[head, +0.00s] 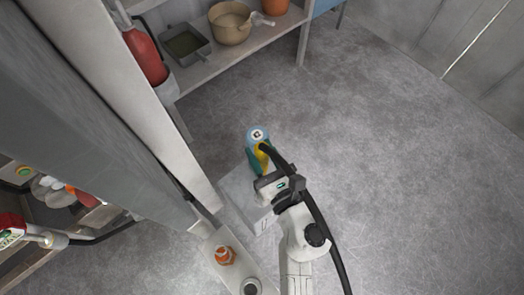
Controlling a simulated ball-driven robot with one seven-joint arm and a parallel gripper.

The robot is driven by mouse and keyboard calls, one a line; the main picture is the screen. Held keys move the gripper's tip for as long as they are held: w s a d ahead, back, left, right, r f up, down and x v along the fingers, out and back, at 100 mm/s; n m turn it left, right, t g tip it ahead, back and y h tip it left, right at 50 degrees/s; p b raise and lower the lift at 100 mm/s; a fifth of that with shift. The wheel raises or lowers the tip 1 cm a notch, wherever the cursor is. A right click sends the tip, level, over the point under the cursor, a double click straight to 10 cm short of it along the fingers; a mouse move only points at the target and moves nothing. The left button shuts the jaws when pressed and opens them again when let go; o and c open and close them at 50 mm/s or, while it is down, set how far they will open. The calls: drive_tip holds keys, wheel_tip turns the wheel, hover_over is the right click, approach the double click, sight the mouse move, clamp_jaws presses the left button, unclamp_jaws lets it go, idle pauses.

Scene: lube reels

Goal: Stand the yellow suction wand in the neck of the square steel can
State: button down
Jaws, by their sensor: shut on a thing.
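My gripper (259,160) is at the end of my white arm, in the middle of the head view. It is shut on the yellow suction wand (263,157), of which only a short yellow part shows between teal pieces. A pale blue round piece with a white and dark centre sits just beyond the yellow part; I cannot tell whether it belongs to the wand. A grey square-edged box (236,187), perhaps the square steel can, stands just left of and below my gripper. My wrist covers part of it, and no neck shows on it.
A shelf (236,62) at the top holds a tan pot (230,22), a dark tray (184,44) and a red container (145,52). An orange fitting (225,256) stands on a pale surface at the bottom. The concrete floor (400,130) on the right is clear.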

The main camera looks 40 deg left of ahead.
drive_tip(key=shift+f+b, duration=4.75)
drive_tip(key=shift+f, duration=0.05)
drive_tip(key=shift+f+b, duration=0.35)
drive_tip(key=c, duration=0.6)
unclamp_jaws()
drive_tip(key=v, duration=1)
drive_tip(key=shift+s+d, duration=0.1)
drive_tip(key=shift+d, duration=0.3)
